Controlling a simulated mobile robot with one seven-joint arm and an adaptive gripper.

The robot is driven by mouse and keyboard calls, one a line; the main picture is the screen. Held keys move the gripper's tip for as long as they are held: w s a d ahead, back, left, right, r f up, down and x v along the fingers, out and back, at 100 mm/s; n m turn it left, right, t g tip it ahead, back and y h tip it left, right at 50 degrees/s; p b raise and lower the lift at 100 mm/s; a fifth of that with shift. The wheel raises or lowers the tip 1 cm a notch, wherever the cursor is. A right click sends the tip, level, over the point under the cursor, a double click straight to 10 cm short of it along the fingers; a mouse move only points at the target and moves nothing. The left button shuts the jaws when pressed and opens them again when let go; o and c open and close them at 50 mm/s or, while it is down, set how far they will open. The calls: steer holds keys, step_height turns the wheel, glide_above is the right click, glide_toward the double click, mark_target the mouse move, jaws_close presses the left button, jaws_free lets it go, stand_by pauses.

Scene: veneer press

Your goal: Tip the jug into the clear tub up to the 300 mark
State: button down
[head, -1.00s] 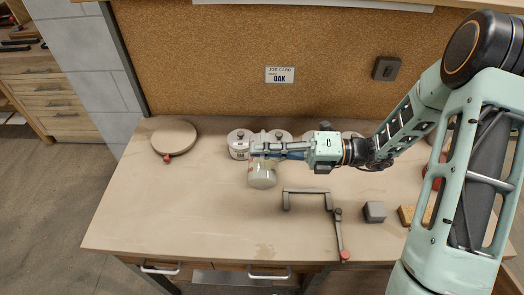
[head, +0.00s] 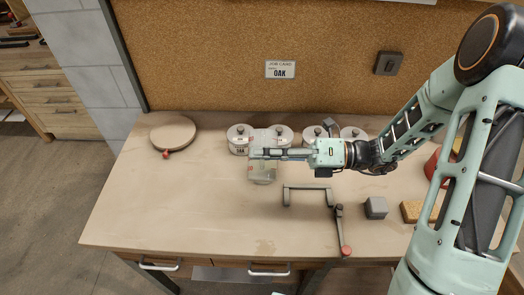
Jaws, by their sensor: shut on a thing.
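My gripper (head: 268,154) reaches in from the right, level with the bench top's back half, and is shut on a clear vessel (head: 262,173), which appears to be the jug. The vessel shows above and below the fingers; they cover its middle. Its lower part has a pale greenish tint. I cannot separate the clear tub's outline from it here. The 300 mark and any liquid level are too small to read, and I cannot tell whether anything is pouring.
Several lidded canisters (head: 238,138) stand in a row behind the gripper. A round board (head: 173,135) lies at back left. A grey crank-shaped bar (head: 307,188), a lever with a red knob (head: 343,225), a grey block (head: 376,207) and a tan block (head: 411,211) lie right of centre. The front left is clear.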

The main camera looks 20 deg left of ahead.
steer(key=shift+s+r+n+p, duration=0.1)
steer(key=shift+s+n+p, duration=0.5)
steer(key=shift+n, duration=0.4)
steer(key=s+d+f+n+b, duration=0.1)
steer(key=s+f+n+b, duration=0.2)
steer(key=n, duration=0.6)
steer(key=f+b, duration=0.1)
steer(key=b, duration=0.1)
steer(key=shift+s+f+n+b, duration=0.25)
steer(key=shift+f+n+b, duration=0.15)
